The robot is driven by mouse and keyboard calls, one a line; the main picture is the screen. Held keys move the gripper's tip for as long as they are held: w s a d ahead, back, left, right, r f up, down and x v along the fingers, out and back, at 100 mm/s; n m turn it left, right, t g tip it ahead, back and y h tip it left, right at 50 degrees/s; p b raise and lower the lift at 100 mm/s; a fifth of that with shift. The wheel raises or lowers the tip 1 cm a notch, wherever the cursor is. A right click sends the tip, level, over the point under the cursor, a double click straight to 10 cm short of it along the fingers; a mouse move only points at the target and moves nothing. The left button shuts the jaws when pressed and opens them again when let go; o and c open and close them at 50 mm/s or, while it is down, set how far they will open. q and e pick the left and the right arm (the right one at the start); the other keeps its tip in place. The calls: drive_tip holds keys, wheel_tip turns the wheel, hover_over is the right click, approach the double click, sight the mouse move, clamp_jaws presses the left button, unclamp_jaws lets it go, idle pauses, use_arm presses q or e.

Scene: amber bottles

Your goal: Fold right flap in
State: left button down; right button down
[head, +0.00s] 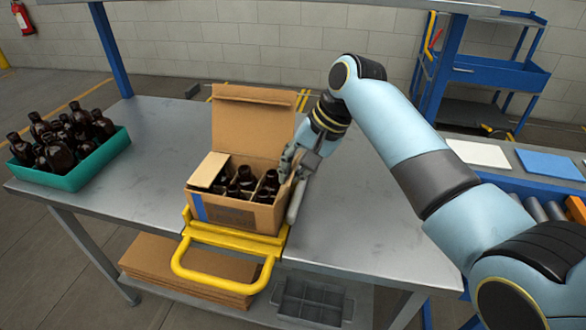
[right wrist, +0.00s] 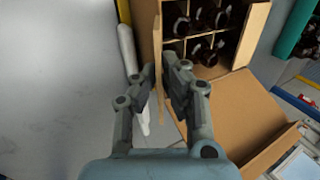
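The open cardboard box (head: 240,214) holds dark amber bottles (head: 245,180) between dividers. Its back flap (head: 252,120) stands up, and the left flap (head: 209,170) slants inward over the left side. The right flap (right wrist: 160,108) shows as a thin brown strip between the fingers in the right wrist view; most of it is hidden. My right gripper (head: 296,160) is at the box's right edge, its fingers close together on either side of this flap. In the right wrist view my right gripper (right wrist: 160,80) is beside the bottle compartments. My left gripper is not in view.
The box sits at a yellow-framed fixture (head: 225,238) on the grey table (head: 350,220). A pale elongated object (right wrist: 128,50) stands close beside the box's right side. A teal tray (head: 85,172) of bottles is at the far left. The table between tray and box is clear.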

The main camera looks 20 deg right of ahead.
drive_tip(key=shift+r+p, duration=0.1)
drive_tip(key=shift+p, duration=0.2)
drive_tip(key=shift+w+a+r+g+h+p, duration=0.1)
drive_tip(key=shift+a+r+g+h+p, duration=0.2)
drive_tip(key=shift+p, duration=0.45)
drive_tip(key=p, duration=0.1)
drive_tip(key=g+h+p, duration=0.1)
drive_tip(key=p, duration=0.1)
drive_tip(key=shift+w+a+r+h, duration=0.15)
drive_tip(key=shift+w+a+h, duration=0.05)
drive_tip(key=shift+a+h, duration=0.1)
drive_tip(key=shift+w+h, duration=0.1)
drive_tip(key=shift+h, duration=0.3)
drive_tip(key=shift+w+a+f+g+h+p, duration=0.2)
drive_tip(key=shift+a+g+h+p, duration=0.1)
drive_tip(key=shift+g+h, duration=0.25)
drive_tip(key=shift+w+a+f+g+h+b, duration=0.1)
drive_tip(key=shift+w+a+g+h+b, duration=0.1)
drive_tip(key=shift+g+h+b, duration=0.5)
drive_tip(key=c, duration=1.5)
unclamp_jaws()
